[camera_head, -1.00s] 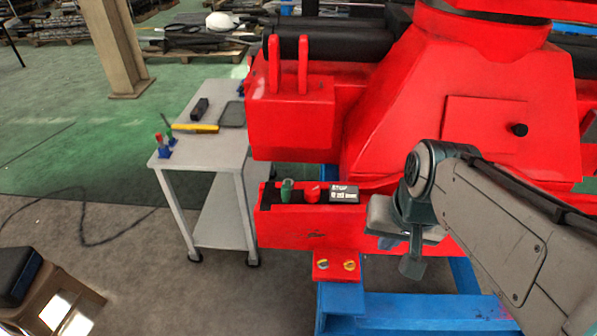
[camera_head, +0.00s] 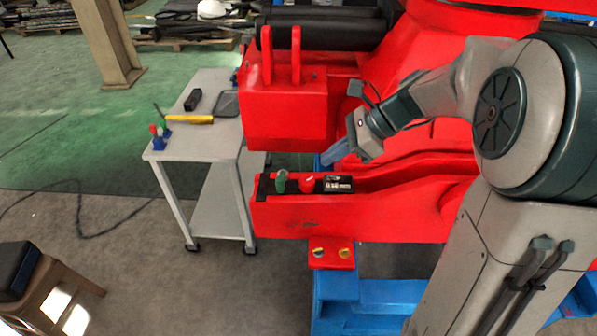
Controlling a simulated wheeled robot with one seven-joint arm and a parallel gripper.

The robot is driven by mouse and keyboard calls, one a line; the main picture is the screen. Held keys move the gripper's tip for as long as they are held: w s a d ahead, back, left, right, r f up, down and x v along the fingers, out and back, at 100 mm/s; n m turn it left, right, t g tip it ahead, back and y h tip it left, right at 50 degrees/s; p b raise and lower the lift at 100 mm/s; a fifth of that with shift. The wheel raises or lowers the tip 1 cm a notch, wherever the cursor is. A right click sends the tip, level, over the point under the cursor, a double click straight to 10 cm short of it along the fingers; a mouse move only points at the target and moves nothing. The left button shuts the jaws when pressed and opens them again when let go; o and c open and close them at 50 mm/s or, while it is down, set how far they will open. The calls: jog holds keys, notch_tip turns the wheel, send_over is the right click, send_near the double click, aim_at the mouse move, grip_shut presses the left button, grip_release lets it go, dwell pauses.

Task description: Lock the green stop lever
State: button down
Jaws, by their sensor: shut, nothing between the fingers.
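The green stop lever (camera_head: 281,181) stands upright at the left end of a dark recess in the red machine's lower front beam (camera_head: 290,218). A red lever or knob (camera_head: 307,184) is just right of it, followed by a black-and-white label plate (camera_head: 338,184). My gripper (camera_head: 328,160) is shut and empty. It shows above and right of the green lever, over the label plate in the picture, pointing down and left. It appears apart from the lever; its exact distance is unclear. Whether the lever is locked cannot be told at this size.
A grey wheeled cart (camera_head: 205,140) with small tools stands to the left. A red block with two upright lugs (camera_head: 287,110) is above the lever recess. A stool (camera_head: 60,285) is at bottom left.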

aim_at(282, 176)
jog(key=shift+a, duration=0.1)
dwell(0.3)
jog(key=p+x, duration=0.1)
jog(key=x, duration=0.9)
